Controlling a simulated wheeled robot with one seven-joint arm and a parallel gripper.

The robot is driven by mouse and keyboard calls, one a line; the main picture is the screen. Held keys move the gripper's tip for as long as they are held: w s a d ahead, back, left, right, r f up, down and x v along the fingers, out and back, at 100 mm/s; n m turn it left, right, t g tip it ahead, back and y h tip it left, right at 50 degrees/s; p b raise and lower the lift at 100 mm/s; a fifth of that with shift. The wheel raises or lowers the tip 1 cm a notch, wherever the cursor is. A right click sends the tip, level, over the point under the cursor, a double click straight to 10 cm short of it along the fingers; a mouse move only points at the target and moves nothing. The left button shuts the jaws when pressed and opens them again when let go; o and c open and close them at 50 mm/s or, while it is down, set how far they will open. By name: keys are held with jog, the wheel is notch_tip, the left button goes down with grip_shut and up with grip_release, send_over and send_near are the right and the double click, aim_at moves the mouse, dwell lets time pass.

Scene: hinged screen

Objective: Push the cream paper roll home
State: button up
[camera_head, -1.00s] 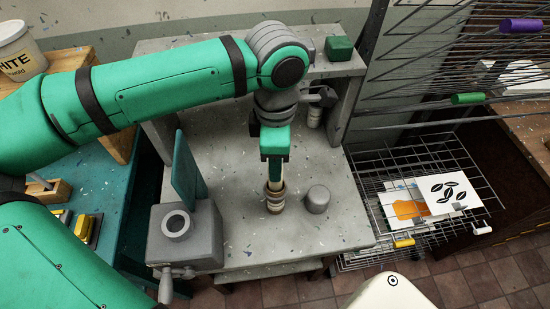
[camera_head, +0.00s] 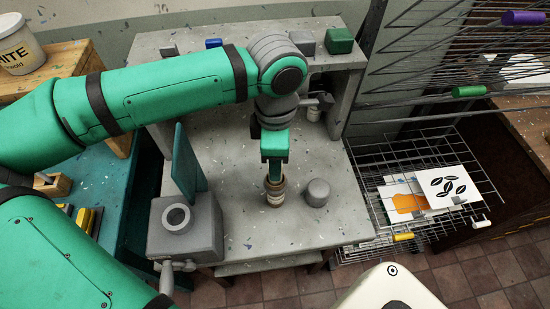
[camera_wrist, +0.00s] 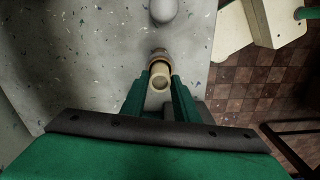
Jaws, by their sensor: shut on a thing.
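The cream paper roll (camera_head: 275,197) stands near the front middle of the grey table, with brown bands around it. My gripper (camera_head: 275,177) comes down on it from above and is shut on its upper end. In the wrist view the roll's open cream end (camera_wrist: 160,78) shows between the two green fingers, with a brown ring (camera_wrist: 159,54) beyond it. Whether the roll's foot touches the table or sits in something is hidden.
A grey cylinder (camera_head: 317,192) stands close to the right of the roll. A grey block with a ring-shaped top (camera_head: 184,230) and a green upright panel (camera_head: 188,165) stand to the left. A wire rack (camera_head: 370,200) with printed sheets is at the right.

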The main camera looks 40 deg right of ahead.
jog(key=shift+f, duration=1.1)
jog(key=o, duration=1.2)
jog(key=shift+o, duration=0.2)
notch_tip(320, 180, up, 11)
jog(key=shift+f, duration=0.1)
